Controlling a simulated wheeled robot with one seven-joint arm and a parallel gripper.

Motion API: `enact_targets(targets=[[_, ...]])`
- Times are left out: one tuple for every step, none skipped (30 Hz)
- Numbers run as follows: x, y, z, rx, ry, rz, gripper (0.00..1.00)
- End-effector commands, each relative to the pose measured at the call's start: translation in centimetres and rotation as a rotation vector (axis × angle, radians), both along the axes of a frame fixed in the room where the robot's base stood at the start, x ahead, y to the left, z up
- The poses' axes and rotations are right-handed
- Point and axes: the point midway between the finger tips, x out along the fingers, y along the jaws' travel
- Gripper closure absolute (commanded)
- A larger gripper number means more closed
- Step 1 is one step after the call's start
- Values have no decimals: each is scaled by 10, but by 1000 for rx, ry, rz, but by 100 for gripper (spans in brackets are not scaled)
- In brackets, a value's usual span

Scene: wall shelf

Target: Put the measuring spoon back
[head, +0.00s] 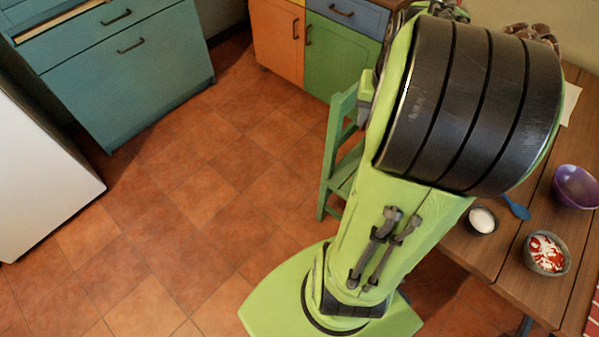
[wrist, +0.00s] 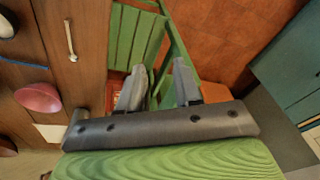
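A light, slender spoon (wrist: 70,40) lies on the wooden table in the wrist view, near the table's edge. A blue spoon-like utensil (head: 516,207) lies on the table in the head view, between a small bowl and a purple bowl; part of it also shows in the wrist view (wrist: 25,63). I cannot tell for sure which one is the measuring spoon. My gripper (wrist: 160,68) is open, with nothing between its fingers. It points over the green chair, right of the table and apart from both utensils. My arm hides the gripper in the head view.
The table (head: 500,258) holds a purple bowl (head: 577,187), a small bowl of white contents (head: 482,219) and a bowl of red and white food (head: 546,253). A green chair (head: 343,160) stands by the table. Teal drawers (head: 130,75) stand at left. Tiled floor between is clear.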

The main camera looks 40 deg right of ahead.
Motion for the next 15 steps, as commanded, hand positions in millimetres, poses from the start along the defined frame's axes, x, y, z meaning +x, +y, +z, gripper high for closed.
enact_targets(targets=[[13, 47, 18, -31, -43, 137, 66], [16, 73, 26, -47, -64, 214, 66], [15, 107, 34, -70, -92, 317, 66], [12, 131, 40, -88, -114, 395, 66], [6, 152, 43, -106, -136, 468, 66], [-4, 177, 46, -128, -161, 556, 66], [-11, 191, 47, -143, -178, 614, 66], [-19, 203, 47, -157, -195, 665, 66], [-28, 215, 46, -173, -212, 722, 66], [-33, 221, 46, -184, -224, 754, 66], [-37, 226, 45, -191, -232, 778, 66], [-41, 230, 45, -199, -241, 802, 66], [-43, 231, 44, -202, -246, 812, 66], [-44, 232, 44, -204, -246, 818, 66], [-45, 233, 44, -204, -247, 820, 66]])
